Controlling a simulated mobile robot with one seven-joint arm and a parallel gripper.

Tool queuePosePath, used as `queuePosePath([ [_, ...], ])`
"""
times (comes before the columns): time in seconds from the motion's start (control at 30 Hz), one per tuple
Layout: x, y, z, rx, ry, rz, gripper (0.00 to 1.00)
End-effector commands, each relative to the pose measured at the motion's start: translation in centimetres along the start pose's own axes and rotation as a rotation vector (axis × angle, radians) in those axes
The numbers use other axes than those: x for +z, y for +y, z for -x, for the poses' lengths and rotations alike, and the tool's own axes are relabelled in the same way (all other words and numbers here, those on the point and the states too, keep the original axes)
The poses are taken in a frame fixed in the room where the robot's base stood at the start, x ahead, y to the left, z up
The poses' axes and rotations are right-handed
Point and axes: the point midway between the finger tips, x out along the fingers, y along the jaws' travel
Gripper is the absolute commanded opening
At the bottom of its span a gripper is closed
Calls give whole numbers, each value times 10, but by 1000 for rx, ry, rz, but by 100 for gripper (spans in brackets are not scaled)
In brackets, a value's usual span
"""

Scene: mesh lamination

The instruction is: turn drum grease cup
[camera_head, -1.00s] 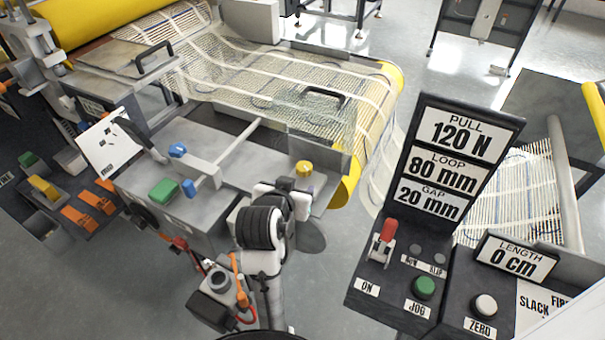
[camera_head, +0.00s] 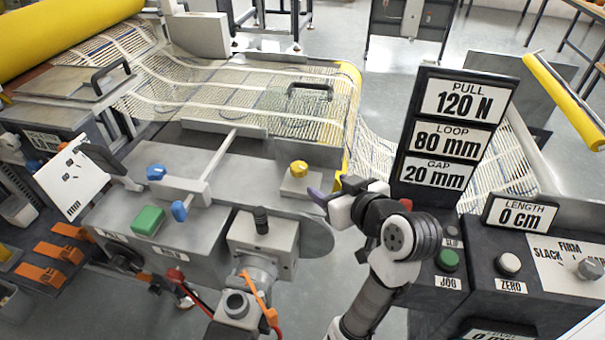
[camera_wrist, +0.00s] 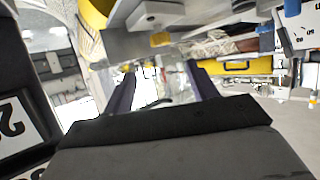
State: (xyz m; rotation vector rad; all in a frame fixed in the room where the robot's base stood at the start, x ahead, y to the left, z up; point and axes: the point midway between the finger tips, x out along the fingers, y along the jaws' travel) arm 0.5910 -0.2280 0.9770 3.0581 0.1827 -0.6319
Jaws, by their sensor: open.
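A yellow knobbed cap (camera_head: 299,168) stands on a small grey block at the right end of the grey machine top, close to the yellow drum edge; I take it to be the drum grease cup, though no label shows. In the wrist view a yellow cap (camera_wrist: 160,39) shows near the top, beyond the fingers. My gripper (camera_head: 316,195) is just right of and nearer than the cap, apart from it. Its purple fingers (camera_wrist: 162,84) are spread and empty in the wrist view.
A grey box with a black knob (camera_head: 261,218) stands left of my arm. Blue knobs (camera_head: 179,210) and a green button (camera_head: 148,220) are farther left. The control panel with the 120 N sign (camera_head: 463,101) rises close to my arm's right. Mesh (camera_head: 230,90) lies behind.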

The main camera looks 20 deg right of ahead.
Motion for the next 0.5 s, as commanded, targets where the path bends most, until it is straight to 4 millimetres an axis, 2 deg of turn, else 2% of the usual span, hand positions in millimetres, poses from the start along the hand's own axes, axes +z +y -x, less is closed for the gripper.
queuePosePath([
  [0.13, -1, 0, 2, -17, 14, 20, 58],
  [0.23, -2, -1, -7, -20, 14, 19, 58],
  [0.37, -2, -2, -29, -22, 12, 19, 58],
  [0.5, -3, -3, -60, -22, 12, 18, 58],
])
